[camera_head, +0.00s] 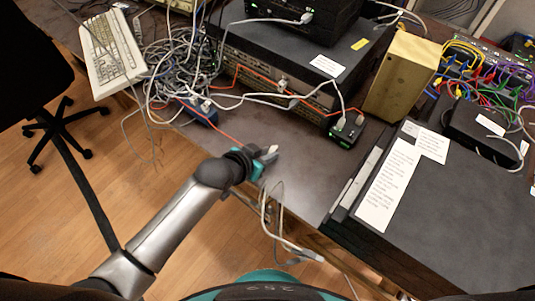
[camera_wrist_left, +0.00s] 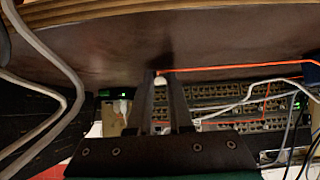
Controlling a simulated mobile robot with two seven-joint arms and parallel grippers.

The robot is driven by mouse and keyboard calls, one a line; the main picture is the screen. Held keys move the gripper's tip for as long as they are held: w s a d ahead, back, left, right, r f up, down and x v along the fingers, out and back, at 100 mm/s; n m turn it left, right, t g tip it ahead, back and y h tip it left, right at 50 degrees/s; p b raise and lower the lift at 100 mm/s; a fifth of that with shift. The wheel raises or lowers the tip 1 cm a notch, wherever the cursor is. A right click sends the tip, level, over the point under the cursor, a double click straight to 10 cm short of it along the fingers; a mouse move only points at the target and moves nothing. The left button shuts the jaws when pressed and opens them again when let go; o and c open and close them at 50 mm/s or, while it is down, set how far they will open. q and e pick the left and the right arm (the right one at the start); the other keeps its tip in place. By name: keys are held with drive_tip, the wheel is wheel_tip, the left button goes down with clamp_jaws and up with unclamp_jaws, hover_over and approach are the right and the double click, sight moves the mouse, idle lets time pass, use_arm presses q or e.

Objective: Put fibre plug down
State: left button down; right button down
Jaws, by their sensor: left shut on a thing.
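My left gripper (camera_head: 268,154) is low over the front of the bare dark tabletop (camera_head: 305,170), in front of the black rack switch. In the left wrist view its two fingers (camera_wrist_left: 161,78) are shut on the fibre plug (camera_wrist_left: 160,81), a small pale piece between the tips. The orange fibre cable (camera_wrist_left: 235,68) leads from the plug to the right; in the head view the orange cable (camera_head: 218,128) runs from the cable heap to the gripper. The fingers hide most of the plug. I cannot tell whether it touches the tabletop. My right gripper is not in view.
A tangled cable heap (camera_head: 178,70) and a keyboard (camera_head: 110,50) lie at left. The rack switch (camera_head: 275,82) stands behind, with a small black box (camera_head: 346,131) and a tan box (camera_head: 402,75) to its right. Grey cables (camera_head: 270,215) hang over the front edge.

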use_arm(q)
drive_tip(key=shift+s+a+f, duration=0.1)
drive_tip(key=shift+s+f, duration=0.1)
drive_tip(key=shift+f, duration=0.45)
drive_tip(key=c, duration=0.8)
unclamp_jaws()
drive_tip(key=shift+s+f, duration=0.1)
drive_tip(key=shift+c, duration=0.2)
drive_tip(key=shift+a, duration=0.1)
drive_tip(key=r, duration=0.2)
drive_tip(key=a+r+p, duration=0.1)
drive_tip(key=shift+s, duration=0.35)
drive_tip(key=p+v, duration=0.3)
drive_tip(key=v, duration=0.6)
drive_tip(key=shift+s+r, duration=0.25)
drive_tip(key=shift+s, duration=0.05)
drive_tip(key=shift+f, duration=0.1)
